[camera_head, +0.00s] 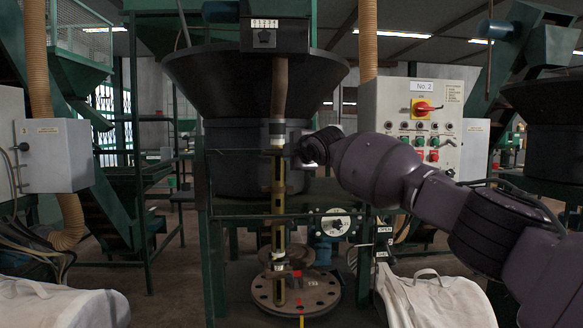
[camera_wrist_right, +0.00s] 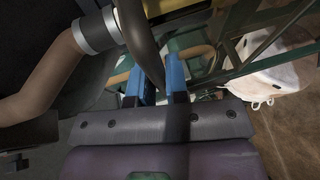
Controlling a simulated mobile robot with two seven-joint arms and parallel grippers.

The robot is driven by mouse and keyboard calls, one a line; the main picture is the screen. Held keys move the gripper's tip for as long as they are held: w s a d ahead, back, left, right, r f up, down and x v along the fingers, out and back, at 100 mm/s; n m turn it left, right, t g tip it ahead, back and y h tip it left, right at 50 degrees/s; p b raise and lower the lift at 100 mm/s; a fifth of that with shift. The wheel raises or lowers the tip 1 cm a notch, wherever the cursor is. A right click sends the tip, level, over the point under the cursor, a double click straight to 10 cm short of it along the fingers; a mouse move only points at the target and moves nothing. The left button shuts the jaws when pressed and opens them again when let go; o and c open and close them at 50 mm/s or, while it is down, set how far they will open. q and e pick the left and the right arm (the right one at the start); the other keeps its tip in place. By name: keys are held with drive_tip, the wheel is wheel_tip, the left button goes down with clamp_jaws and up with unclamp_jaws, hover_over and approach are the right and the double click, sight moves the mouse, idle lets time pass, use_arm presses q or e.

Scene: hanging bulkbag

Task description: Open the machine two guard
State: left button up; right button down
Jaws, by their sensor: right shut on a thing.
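Machine two carries a black hopper (camera_head: 255,75) and a control box (camera_head: 412,125) labelled No. 2. A green framed guard (camera_head: 203,235) stands across its front. My right arm reaches in from the right, and my right gripper (camera_head: 298,150) is at the upper part of the guard, beside the vertical pipe. In the right wrist view my blue fingers (camera_wrist_right: 157,80) are shut on a dark bar (camera_wrist_right: 142,45), which looks like a guard handle. The exact grip is partly hidden. The guard looks closed, though its hinge side is unclear. My left gripper is out of view.
A round flanged plate (camera_head: 325,292) lies low behind the guard. White bulk bags lie at the lower left (camera_head: 60,303) and lower right (camera_head: 440,300). A grey cabinet (camera_head: 55,155) stands at the left. Floor shows between the left bag and the guard.

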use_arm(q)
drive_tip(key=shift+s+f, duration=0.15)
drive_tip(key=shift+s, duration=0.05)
use_arm(e)
drive_tip(key=shift+d+r, duration=0.1)
drive_tip(key=shift+r, duration=0.05)
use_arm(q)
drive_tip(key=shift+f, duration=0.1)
use_arm(e)
drive_tip(key=c, duration=1.1)
unclamp_jaws()
drive_tip(key=shift+c, duration=0.2)
use_arm(q)
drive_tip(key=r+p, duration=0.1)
drive_tip(key=p, duration=0.2)
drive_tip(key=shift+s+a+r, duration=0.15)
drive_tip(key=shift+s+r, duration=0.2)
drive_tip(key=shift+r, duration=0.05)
use_arm(e)
drive_tip(key=v, duration=1)
drive_tip(key=shift+s+d, duration=0.15)
drive_tip(key=shift+s, duration=0.2)
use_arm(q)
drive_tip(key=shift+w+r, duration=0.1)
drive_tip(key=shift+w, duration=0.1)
use_arm(e)
drive_tip(key=shift+r, duration=0.1)
